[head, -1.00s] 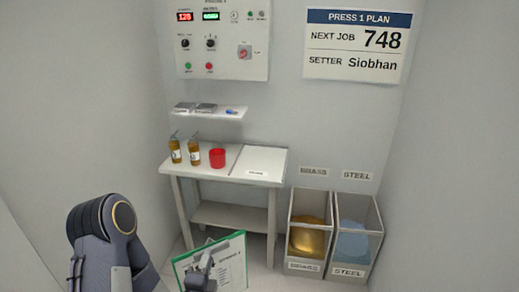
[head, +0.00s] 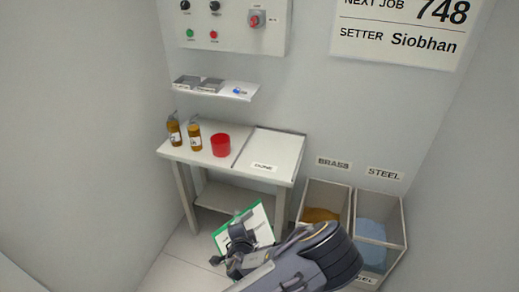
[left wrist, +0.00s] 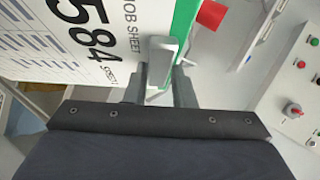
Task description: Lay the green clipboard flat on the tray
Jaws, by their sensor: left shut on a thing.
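The green clipboard (head: 258,224) carries a white sheet and hangs tilted in front of the table in the head view. In the left wrist view the clipboard (left wrist: 95,40) shows its green edge, a grey clip and a sheet reading "JOB SHEET" and "584". My left gripper (head: 240,238) is shut on the clipboard by its clip edge; its fingers (left wrist: 161,85) show in the left wrist view. My forearm hides part of the board. The white tray (head: 276,150) lies on the right half of the table, bare except for a front label. My right gripper is out of view.
A red cup (head: 221,145) and two amber bottles (head: 194,136) stand on the table (head: 200,159) left of the tray. A shelf (head: 240,91) with small items hangs above. Brass (head: 321,215) and steel (head: 371,231) bins stand on the floor at right.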

